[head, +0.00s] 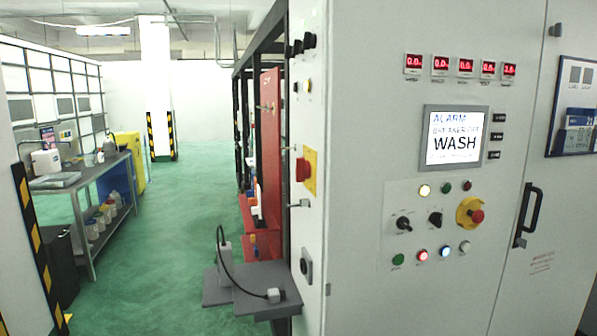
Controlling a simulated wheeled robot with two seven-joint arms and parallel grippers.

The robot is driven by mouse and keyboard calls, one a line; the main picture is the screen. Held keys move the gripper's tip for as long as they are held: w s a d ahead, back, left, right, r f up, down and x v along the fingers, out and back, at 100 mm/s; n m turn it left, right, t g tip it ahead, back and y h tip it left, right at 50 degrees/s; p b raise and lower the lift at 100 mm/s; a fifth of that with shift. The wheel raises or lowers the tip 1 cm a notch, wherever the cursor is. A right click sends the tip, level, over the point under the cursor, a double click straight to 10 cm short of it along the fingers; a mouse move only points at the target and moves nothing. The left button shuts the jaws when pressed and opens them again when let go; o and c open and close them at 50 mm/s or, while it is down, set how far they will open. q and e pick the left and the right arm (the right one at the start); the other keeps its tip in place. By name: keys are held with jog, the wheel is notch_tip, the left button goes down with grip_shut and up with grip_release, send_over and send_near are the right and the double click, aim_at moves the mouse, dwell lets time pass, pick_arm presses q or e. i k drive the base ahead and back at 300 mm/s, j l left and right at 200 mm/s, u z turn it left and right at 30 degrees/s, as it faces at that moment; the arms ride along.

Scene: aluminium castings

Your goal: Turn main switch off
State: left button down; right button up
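What looks like the main switch (304,169) is a red handle on a yellow plate, on the narrow left side face of the grey control cabinet (365,130). It is seen at a steep angle, so I cannot tell its position. The cabinet's front screen (457,137) shows "ALARM", a line that seems to read "BREAKER OFF", and "WASH" in large letters. Neither of my grippers is in view.
The front panel has a red button on a yellow base (470,214), black rotary knobs (404,223) and several lamps. A grey shelf (266,290) juts out below the side face. Open green floor (180,240) lies left, with a workbench (95,185) beyond.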

aim_at(303, 169)
jog(key=k+l, duration=0.25)
jog(key=k, duration=0.15)
jog(key=i+z, duration=0.25)
jog(key=i, duration=0.75)
jog(key=i+j+z, duration=0.1)
jog(key=j, duration=0.4)
jog(key=i+j+z, duration=0.1)
jog(key=j, duration=0.4)
jog(key=i+j+z, duration=0.1)
jog(key=j, duration=0.45)
jog(key=i+j+z, duration=0.15)
jog(key=j, duration=0.4)
